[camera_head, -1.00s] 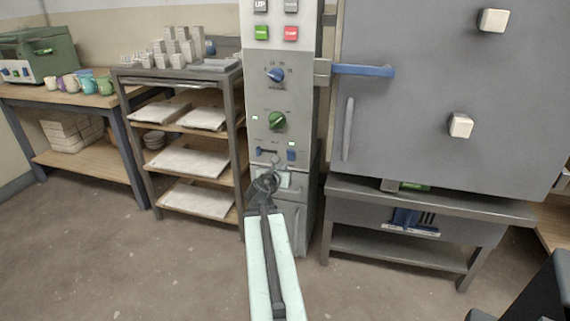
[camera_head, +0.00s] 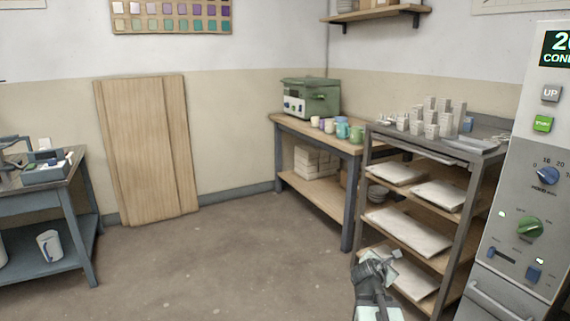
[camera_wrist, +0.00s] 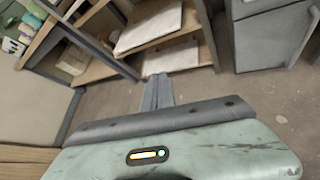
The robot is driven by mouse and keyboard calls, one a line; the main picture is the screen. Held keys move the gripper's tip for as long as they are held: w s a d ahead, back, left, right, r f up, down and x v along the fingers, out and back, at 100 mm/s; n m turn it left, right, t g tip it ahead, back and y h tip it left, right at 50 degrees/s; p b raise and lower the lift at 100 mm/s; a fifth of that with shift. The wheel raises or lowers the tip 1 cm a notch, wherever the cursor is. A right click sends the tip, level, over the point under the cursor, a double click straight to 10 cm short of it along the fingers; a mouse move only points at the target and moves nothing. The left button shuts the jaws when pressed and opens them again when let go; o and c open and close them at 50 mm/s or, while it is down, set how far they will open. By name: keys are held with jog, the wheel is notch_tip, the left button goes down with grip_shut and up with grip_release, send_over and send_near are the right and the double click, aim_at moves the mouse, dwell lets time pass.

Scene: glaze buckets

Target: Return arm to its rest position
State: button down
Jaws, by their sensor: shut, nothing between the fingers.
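My gripper (camera_head: 381,262) shows at the bottom right of the head view, in front of the lower shelves of a metal rack. It is shut and holds nothing. In the wrist view my gripper's fingers (camera_wrist: 158,90) are together and point toward the floor and the rack's foot. My arm is folded low, with most of it below the picture edge in the head view.
The rack (camera_head: 460,210) with white slabs stands close behind my gripper. A control panel (camera_head: 525,190) is at the right edge. A wooden workbench (camera_head: 318,134) stands at the back, a blue-grey table (camera_head: 60,205) at the left. The floor (camera_head: 210,265) between is clear.

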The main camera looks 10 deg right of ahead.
jog(key=s+a+f+m+g+y, duration=0.1)
jog(key=a+f+m+g+y, duration=0.2)
jog(key=a, duration=0.8)
jog(key=s+a+f+m+y, duration=0.1)
jog(key=a+f+m+y, duration=0.1)
jog(key=a+f+m, duration=0.65)
jog(key=s+a+m+g+y, duration=0.4)
jog(key=s+a+m+g, duration=0.2)
jog(key=s+a+m, duration=0.45)
notch_tip(320, 180, up, 37)
jog(key=p, duration=3.8)
jog(key=shift+a, duration=0.4)
